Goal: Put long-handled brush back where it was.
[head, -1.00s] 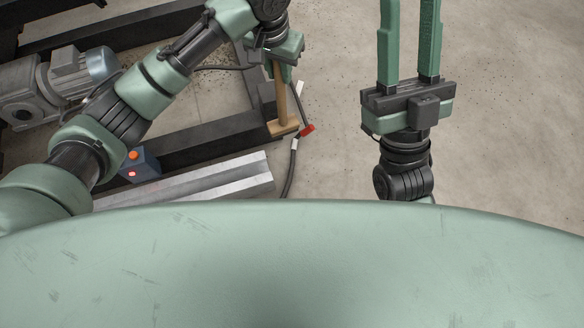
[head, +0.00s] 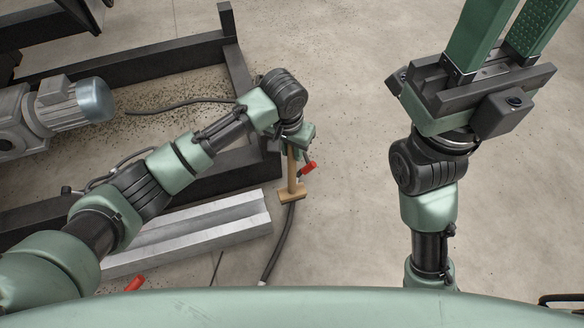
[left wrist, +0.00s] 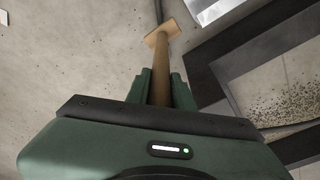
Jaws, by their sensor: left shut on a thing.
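The long-handled brush (head: 292,190) has a tan wooden handle and a flat tan block at its lower end. My left gripper (head: 298,142) is shut on its handle and holds it hanging with the block downward. The left wrist view shows the brush (left wrist: 160,65) between the green fingers of my left gripper (left wrist: 160,85), its block at the far end. I cannot tell whether the block touches the floor. My right gripper (head: 512,28) is at the upper right, its two fingers apart with nothing between them; their tips are cut off by the frame.
Dark steel beams (head: 130,58) form a frame on the left, with a grey motor (head: 70,103) beside it. A metal profile (head: 190,232) lies in front. A dark hose (head: 278,245) and a red-ended part (head: 307,168) are close to the brush. Concrete floor is open toward the right.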

